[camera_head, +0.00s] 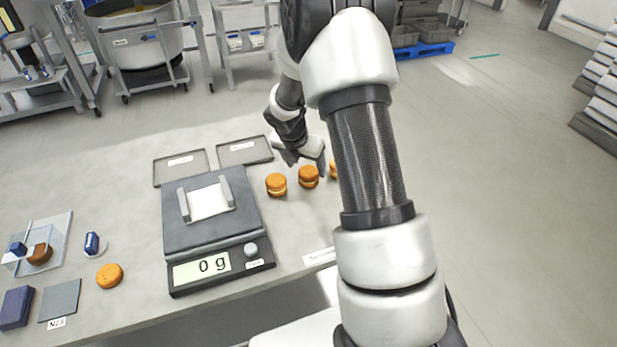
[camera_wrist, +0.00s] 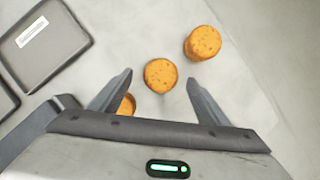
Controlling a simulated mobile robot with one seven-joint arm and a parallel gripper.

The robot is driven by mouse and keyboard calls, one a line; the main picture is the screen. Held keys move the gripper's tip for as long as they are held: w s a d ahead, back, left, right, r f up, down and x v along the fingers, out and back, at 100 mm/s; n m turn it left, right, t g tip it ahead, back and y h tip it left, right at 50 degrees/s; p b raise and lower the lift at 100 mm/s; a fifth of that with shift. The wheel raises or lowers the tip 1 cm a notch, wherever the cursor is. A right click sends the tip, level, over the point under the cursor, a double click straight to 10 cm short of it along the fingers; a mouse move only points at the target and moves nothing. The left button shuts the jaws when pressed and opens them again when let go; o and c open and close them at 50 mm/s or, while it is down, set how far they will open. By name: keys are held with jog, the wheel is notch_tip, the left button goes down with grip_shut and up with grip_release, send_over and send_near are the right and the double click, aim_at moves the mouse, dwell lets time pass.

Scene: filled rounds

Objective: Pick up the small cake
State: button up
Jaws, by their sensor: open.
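Three small round orange-brown filled cakes stand in a row on the table right of the scale: a left one (camera_head: 276,184), a middle one (camera_head: 309,177) and a right one (camera_head: 333,169), partly hidden by my arm. In the wrist view one cake (camera_wrist: 160,75) lies between and just beyond my fingertips. Another (camera_wrist: 202,43) is farther off to the upper right, and a third (camera_wrist: 127,105) is partly hidden behind the left finger. My gripper (camera_wrist: 159,78) is open and empty; in the head view it (camera_head: 305,160) is just behind the middle cake.
A scale (camera_head: 215,250) reading 0 g stands left of the cakes. Two shallow grey trays (camera_head: 244,150) lie behind it. A single orange round (camera_head: 110,275) and a clear tray (camera_head: 62,228) with a brown round are at left. The table right of the cakes is hidden by my arm.

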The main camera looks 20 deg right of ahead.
aim_at(308, 171)
jog(key=x, duration=0.5)
jog(key=shift+s, duration=0.1)
jog(key=c, duration=0.8)
